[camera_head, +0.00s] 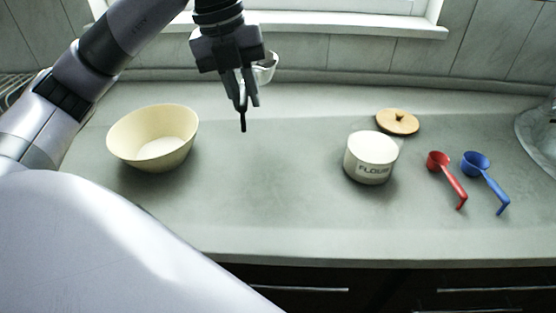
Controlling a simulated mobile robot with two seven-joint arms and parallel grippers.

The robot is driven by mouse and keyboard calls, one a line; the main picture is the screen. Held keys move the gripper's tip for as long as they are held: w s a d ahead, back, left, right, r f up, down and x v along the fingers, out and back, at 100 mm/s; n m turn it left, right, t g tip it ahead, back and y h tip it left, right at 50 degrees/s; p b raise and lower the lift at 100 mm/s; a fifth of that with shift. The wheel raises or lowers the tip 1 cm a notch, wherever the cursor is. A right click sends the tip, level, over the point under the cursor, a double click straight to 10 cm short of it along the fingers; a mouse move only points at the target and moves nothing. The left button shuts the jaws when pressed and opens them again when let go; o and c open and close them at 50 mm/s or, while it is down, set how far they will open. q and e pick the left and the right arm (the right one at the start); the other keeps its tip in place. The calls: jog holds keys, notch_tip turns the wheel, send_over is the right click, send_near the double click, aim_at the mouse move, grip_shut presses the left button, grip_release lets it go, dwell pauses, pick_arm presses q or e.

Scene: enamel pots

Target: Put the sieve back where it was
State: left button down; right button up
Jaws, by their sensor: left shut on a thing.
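My left gripper (248,98) is in the upper middle of the head view, pointing down above the back of the counter. It is shut on the dark handle (243,122) of the sieve, whose end sticks out below the fingers. The sieve's pale metal bowl (268,66) shows behind and to the right of the gripper, partly hidden by it. The sieve appears held above the counter, though the exact height is hard to tell. My right gripper is not in view.
A cream bowl (150,140) stands at left. A white FLOUR pot (371,160) stands right of centre, open and filled with white, with a wooden lid (398,122) behind it. A red scoop (448,178) and a blue scoop (486,180) lie at right. The middle counter (275,185) is clear.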

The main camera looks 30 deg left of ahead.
pick_arm(q)
notch_tip(320, 180, up, 2)
jog(key=m+p, duration=0.1)
send_over(281, 187)
jog(key=a, duration=0.1)
jog(key=f, duration=1.9)
jog(key=shift+s+d+f, duration=0.1)
jog(key=shift+s+f, duration=0.15)
jog(key=shift+f, duration=0.05)
jog(key=shift+f+b, duration=0.15)
jog(key=shift+b, duration=0.15)
jog(key=c, duration=1.1)
grip_release()
jog(key=shift+o, duration=0.2)
